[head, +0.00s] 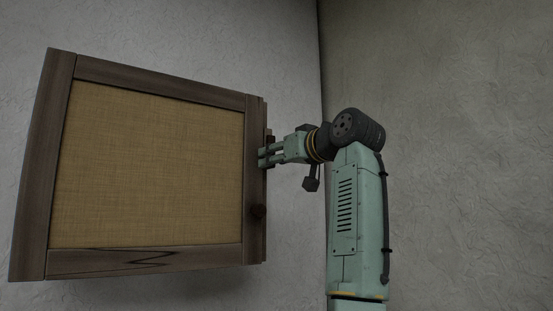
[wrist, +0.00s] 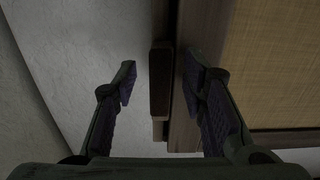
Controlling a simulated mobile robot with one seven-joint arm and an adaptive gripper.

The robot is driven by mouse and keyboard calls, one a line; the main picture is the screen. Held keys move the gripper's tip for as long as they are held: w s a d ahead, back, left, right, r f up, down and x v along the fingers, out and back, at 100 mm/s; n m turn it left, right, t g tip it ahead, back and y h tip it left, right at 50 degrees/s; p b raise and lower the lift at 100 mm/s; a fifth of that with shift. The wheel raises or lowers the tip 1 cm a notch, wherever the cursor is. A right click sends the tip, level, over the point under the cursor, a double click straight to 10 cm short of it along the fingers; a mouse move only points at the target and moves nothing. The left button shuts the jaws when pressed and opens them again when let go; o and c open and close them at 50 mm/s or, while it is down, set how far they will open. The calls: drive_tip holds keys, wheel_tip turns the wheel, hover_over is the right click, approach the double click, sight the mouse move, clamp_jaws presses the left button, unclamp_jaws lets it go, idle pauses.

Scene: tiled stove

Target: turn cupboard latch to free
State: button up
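The cupboard (head: 150,170) hangs on the wall at the left of the head view, its wood-framed door with a woven tan panel shut. The latch, a dark wooden bar (wrist: 160,85), stands upright along the door's edge in the wrist view; in the head view only a small dark part (head: 269,138) shows above my gripper. My gripper (head: 262,157) is at the cupboard's right edge. In the wrist view my gripper (wrist: 158,82) is open, one finger on each side of the bar, with a visible gap on the left. Whether the right finger touches anything is unclear.
A lighter wood block (wrist: 159,129) shows at the bar's lower end. The grey wall (head: 440,120) right of the cupboard is bare.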

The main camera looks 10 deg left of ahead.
drive_tip(key=v, duration=1.1)
drive_tip(key=shift+s+d, duration=0.25)
drive_tip(key=shift+d, duration=0.05)
